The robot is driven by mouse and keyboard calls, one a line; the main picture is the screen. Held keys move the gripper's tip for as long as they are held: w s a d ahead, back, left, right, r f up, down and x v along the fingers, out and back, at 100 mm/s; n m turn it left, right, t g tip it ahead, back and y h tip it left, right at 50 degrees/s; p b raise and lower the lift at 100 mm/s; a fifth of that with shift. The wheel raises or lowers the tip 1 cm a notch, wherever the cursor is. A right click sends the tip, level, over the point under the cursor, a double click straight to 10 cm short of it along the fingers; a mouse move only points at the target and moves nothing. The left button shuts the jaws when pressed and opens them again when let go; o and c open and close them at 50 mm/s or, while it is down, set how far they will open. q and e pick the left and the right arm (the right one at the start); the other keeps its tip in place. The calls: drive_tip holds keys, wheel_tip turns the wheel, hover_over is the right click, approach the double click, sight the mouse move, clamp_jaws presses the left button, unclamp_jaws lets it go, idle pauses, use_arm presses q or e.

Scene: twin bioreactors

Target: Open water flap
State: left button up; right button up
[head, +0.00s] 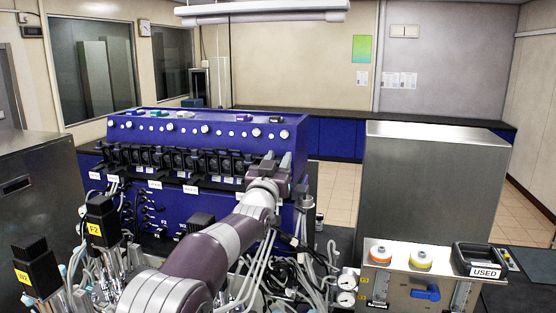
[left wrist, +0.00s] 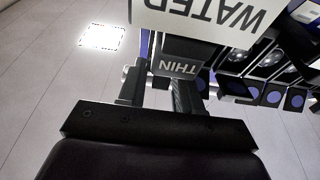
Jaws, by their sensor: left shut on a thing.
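The blue bioreactor unit (head: 160,128) carries a row of black pump heads with flaps (head: 180,158). My left gripper (head: 268,168) is at the right end of this row, and the flap there is mostly hidden behind it in the head view. In the left wrist view a white label reading WATER (left wrist: 200,18) appears upside down. Just below it a dark grey flap part marked THIN (left wrist: 180,68) sits between the fingers of my left gripper (left wrist: 162,88), which is shut on it. My right gripper is not in view.
More pump heads (left wrist: 265,75) stand close beside the fingers. Tubes and motors (head: 100,225) crowd the front left. A grey metal cabinet (head: 435,190) stands at right, with a control panel (head: 395,285) and a black tray marked USED (head: 480,258) in front.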

use_arm(q)
drive_tip(key=g+p, duration=0.1)
drive_tip(key=r+g+p, duration=0.1)
drive_tip(key=p, duration=0.1)
drive_tip(key=shift+w+g, duration=0.15)
drive_tip(key=shift+g, duration=0.25)
drive_tip(key=shift+g+y+p, duration=0.4)
drive_tip(key=shift+g+p, duration=0.2)
drive_tip(key=shift+g, duration=0.1)
